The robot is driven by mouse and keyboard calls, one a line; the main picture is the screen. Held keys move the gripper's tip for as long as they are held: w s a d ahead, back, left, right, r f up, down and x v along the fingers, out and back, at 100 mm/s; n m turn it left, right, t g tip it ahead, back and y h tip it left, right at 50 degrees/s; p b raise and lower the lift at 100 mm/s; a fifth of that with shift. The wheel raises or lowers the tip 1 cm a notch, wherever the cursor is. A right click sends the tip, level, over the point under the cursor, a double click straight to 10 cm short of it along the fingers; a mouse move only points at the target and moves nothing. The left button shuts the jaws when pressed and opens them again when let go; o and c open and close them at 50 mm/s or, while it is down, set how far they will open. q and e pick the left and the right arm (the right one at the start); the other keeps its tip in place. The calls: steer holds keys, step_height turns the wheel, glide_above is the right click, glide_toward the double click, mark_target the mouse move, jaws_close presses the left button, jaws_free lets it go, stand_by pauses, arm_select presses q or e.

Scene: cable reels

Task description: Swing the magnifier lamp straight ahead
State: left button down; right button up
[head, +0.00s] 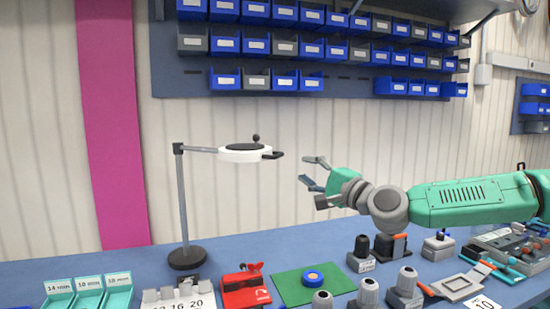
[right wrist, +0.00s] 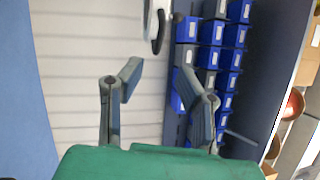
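The magnifier lamp stands on the blue bench at left of centre in the head view, with a dark round base (head: 187,259), a grey upright pole and a short arm. Its white round head (head: 238,154) points right and has a black knob on top and a dark handle (head: 274,155) on its right side. My right gripper (head: 304,169) is open and empty, just right of the handle and apart from it. In the right wrist view the lamp head (right wrist: 150,18) and dark handle (right wrist: 158,45) show beyond the open fingers (right wrist: 158,72). My left gripper is not in view.
Blue and grey bins (head: 255,46) hang on the wall panel behind. On the bench are teal trays (head: 88,290), a red device (head: 245,288), a green mat (head: 295,290) with a blue round piece, and several dark-and-grey fixtures (head: 361,253). The air around the lamp head is clear.

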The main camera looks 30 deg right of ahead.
mark_target(280, 154)
steer(key=x, duration=0.3)
steer(key=p+x, duration=0.1)
steer(key=x, duration=0.7)
steer(key=shift+w+d+f, duration=0.1)
steer(key=shift+d+f, duration=0.1)
steer(key=shift+d, duration=0.15)
steer(key=shift+w+a, duration=0.15)
steer(key=shift+a, duration=0.1)
steer(key=shift+c, duration=0.5)
steer(key=shift+d, duration=0.1)
jaws_close()
